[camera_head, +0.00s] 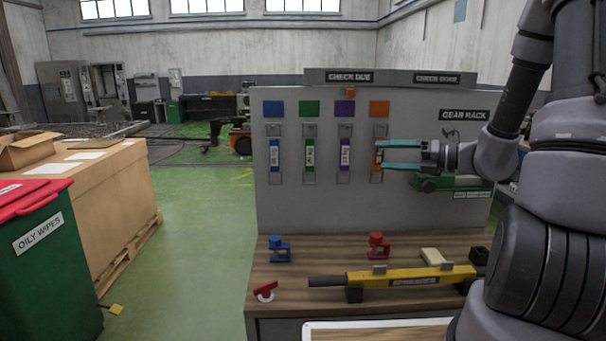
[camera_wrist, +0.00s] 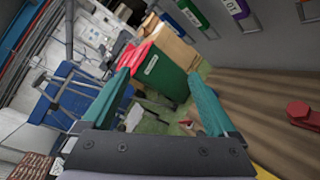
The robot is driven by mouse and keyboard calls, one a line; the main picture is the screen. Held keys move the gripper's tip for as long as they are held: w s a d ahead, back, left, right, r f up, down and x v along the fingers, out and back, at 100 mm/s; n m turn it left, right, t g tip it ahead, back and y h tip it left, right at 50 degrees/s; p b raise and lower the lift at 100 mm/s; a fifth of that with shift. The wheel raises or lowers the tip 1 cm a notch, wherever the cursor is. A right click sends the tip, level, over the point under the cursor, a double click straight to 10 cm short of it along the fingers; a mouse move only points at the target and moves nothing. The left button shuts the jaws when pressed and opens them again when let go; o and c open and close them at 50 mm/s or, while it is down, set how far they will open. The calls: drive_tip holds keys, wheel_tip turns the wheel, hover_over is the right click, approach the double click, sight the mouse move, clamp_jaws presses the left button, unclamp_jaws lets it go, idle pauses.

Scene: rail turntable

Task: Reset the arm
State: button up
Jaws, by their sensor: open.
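My gripper (camera_head: 384,156) is at the right end of the row of tags on the grey board, in the head view. Its teal fingers point left and overlap the orange tag (camera_head: 378,172) in the picture. In the wrist view my gripper (camera_wrist: 165,95) has its two teal fingers spread wide, with nothing between them. I cannot tell whether a finger touches the orange tag or the board. My arm comes in from the right side of the head view.
The grey board (camera_head: 420,215) holds blue, green and purple tags (camera_head: 345,155) on hooks. On the wooden bench (camera_head: 290,310) stand a blue part (camera_head: 279,249), a red part (camera_head: 378,246) and a yellow bar tool (camera_head: 410,276). A green bin (camera_head: 45,255) and cardboard box stand left.

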drive_tip(key=s+a+r+n+g+h, duration=0.2)
drive_tip(key=s+n+g+h, duration=0.1)
drive_tip(key=s+n, duration=0.5)
drive_tip(key=s+a+r+n+g+h, duration=0.25)
drive_tip(key=s+n+g, duration=0.2)
drive_tip(key=n, duration=0.45)
drive_tip(key=s+d+r+n+t+h, duration=0.6)
drive_tip(key=r+n, duration=0.3)
drive_tip(key=n, duration=0.4)
drive_tip(key=shift+s+d+r+n+h, duration=0.2)
drive_tip(key=shift+s+d+n+h, duration=0.15)
drive_tip(key=shift+d+h, duration=0.1)
